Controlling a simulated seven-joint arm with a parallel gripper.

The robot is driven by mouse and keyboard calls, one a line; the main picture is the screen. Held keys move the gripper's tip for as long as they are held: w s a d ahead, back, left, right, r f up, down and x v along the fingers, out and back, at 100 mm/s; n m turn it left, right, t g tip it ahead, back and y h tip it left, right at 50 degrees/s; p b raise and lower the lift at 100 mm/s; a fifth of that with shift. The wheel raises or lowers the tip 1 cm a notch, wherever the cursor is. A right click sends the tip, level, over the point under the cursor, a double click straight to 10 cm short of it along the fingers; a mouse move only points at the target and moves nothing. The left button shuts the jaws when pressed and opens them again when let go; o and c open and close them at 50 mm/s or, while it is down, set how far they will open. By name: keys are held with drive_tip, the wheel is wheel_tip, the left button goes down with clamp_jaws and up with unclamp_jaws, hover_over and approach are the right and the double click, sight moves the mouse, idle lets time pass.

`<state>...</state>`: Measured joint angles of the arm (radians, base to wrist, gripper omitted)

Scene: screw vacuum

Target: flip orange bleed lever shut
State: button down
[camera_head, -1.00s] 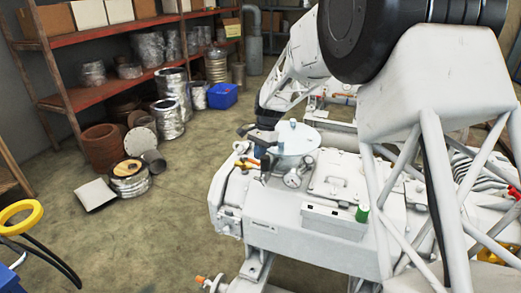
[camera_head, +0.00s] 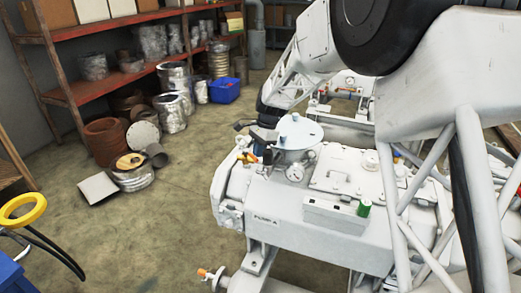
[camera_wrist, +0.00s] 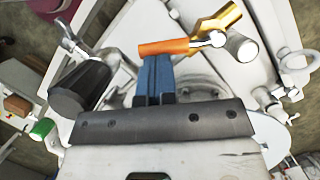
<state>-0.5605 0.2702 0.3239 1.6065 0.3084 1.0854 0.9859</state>
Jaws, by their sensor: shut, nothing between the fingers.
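The orange bleed lever (camera_wrist: 168,47) lies nearly level across the top of the wrist view. Its right end meets a pivot beside a brass fitting (camera_wrist: 217,22). My gripper (camera_wrist: 156,62) has its blue fingers pressed together and empty, with the tips right at the underside of the lever's left part; I cannot tell if they touch. In the head view, the orange lever (camera_head: 248,157) is a small patch at the left of the white machine's top (camera_head: 275,200), beside my gripper (camera_head: 267,158), which partly hides it.
A black knob (camera_wrist: 80,88) is left of the fingers in the wrist view. A shelf (camera_head: 100,88) with metal containers is at the back left. Open floor lies between.

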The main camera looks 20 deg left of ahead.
idle(0.4)
drive_tip(key=v, duration=1)
drive_tip(key=c, duration=1.8)
unclamp_jaws()
drive_tip(key=shift+c, duration=0.2)
drive_tip(key=o, duration=0.7)
drive_tip(key=shift+n, duration=0.3)
drive_tip(key=shift+o, duration=0.2)
drive_tip(key=n, duration=0.4)
drive_tip(key=shift+s+a+f, duration=0.25)
drive_tip(key=shift+a+f, duration=0.1)
drive_tip(key=shift+a, duration=0.05)
drive_tip(key=n, duration=0.4)
drive_tip(key=s+a+f+n, duration=0.1)
drive_tip(key=n, duration=0.4)
drive_tip(key=f+n+t, duration=0.1)
drive_tip(key=n, duration=0.3)
drive_tip(key=shift+s+a+h, duration=0.15)
drive_tip(key=shift+a+h, duration=0.25)
